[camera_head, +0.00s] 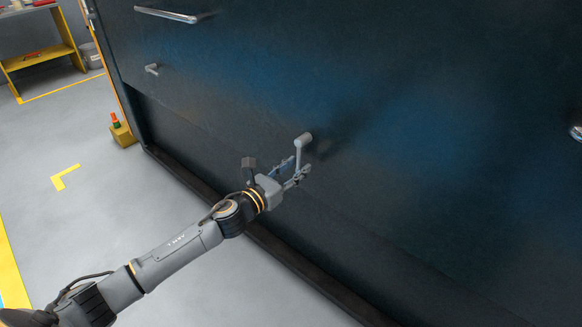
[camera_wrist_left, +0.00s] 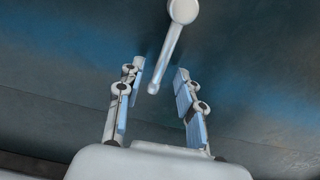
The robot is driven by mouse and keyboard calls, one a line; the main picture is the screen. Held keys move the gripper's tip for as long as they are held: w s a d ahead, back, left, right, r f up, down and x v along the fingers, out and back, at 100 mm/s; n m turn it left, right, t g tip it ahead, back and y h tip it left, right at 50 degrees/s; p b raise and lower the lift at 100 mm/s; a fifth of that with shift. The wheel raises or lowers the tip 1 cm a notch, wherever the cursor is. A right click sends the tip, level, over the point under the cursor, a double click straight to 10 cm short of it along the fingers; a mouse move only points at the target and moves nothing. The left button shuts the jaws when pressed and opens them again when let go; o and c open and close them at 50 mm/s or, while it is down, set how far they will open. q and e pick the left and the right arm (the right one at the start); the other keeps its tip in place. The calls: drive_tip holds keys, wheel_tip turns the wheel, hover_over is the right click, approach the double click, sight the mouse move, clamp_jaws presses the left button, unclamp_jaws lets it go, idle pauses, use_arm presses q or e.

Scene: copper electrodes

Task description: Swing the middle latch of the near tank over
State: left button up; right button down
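The near tank (camera_head: 400,180) is a large dark blue-grey wall filling most of the head view. Its middle latch (camera_head: 299,150) is a light grey lever with a round pivot at the top, and its arm hangs down. My left gripper (camera_head: 297,174) is at the lower end of this latch. In the left wrist view the latch (camera_wrist_left: 173,50) comes down from its pivot, with its rounded tip between the open fingers of my left gripper (camera_wrist_left: 155,90). The fingers stand clear of the latch on both sides. My right gripper is not in view.
Another latch (camera_head: 152,69) is further left on the tank, and part of one (camera_head: 576,133) shows at the right edge. A bar handle (camera_head: 170,15) is above. A yellow block (camera_head: 122,134) stands by the tank's corner. The grey floor (camera_head: 120,220) at left is mostly clear.

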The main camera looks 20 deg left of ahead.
use_arm(q)
drive_tip(key=v, duration=0.6)
idle(0.4)
drive_tip(key=v, duration=1.2)
drive_tip(key=shift+a, duration=0.1)
